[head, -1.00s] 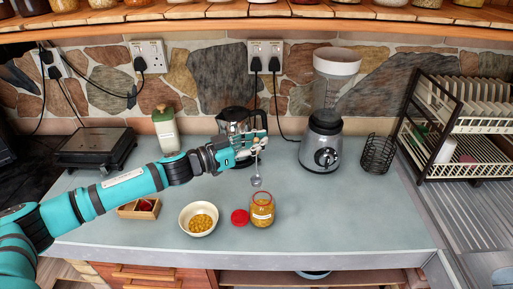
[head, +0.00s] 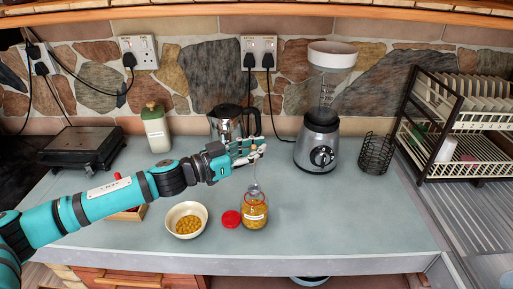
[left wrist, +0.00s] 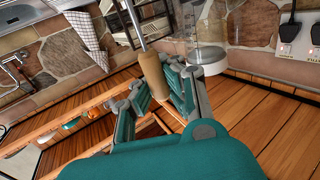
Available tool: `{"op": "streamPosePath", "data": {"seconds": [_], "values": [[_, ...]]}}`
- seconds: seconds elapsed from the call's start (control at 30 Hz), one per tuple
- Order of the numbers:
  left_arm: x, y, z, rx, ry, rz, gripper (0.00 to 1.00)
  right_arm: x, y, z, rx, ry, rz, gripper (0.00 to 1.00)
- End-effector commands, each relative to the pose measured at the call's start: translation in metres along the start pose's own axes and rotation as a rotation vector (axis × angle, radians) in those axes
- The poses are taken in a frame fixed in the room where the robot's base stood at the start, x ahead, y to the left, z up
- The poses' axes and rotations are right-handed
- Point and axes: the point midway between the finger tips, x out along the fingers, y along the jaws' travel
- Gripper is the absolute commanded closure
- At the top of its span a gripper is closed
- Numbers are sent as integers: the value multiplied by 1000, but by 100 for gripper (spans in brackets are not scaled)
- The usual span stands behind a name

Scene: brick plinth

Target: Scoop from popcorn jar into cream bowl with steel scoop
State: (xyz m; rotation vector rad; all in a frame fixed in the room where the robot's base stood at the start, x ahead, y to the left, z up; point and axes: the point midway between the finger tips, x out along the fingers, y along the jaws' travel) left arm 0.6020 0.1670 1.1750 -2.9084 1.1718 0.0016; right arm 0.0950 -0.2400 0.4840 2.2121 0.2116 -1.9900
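The popcorn jar (head: 255,215) is open glass, with yellow kernels inside and a pale label. The cream bowl (head: 175,231) stands left of it with kernels in its bottom. My left gripper (head: 254,150) is above the jar, shut on the wooden handle (left wrist: 152,76) of the steel scoop, whose handle is between the fingers in the left wrist view. The steel scoop (head: 254,188) hangs roughly upright with its head at the jar's mouth. I cannot tell how far inside the head is. My right gripper is not in view.
A red lid (head: 231,219) lies between bowl and jar. A kettle (head: 226,122) stands behind my gripper, a blender (head: 320,140) to the right, with a wire basket (head: 376,154) beside it. A wooden box (head: 128,215) is partly behind my arm. The counter right of the jar is clear.

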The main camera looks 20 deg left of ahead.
Motion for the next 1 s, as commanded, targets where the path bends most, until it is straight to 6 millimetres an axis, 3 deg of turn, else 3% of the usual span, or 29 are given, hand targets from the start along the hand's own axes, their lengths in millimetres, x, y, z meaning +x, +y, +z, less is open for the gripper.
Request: {"op": "streamPosePath", "data": {"seconds": [0.43,1.0], "values": [[0,1,44,-1,1,1,100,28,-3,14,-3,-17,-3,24],[1,1,95,-2,1,1,100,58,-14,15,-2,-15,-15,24]]}}
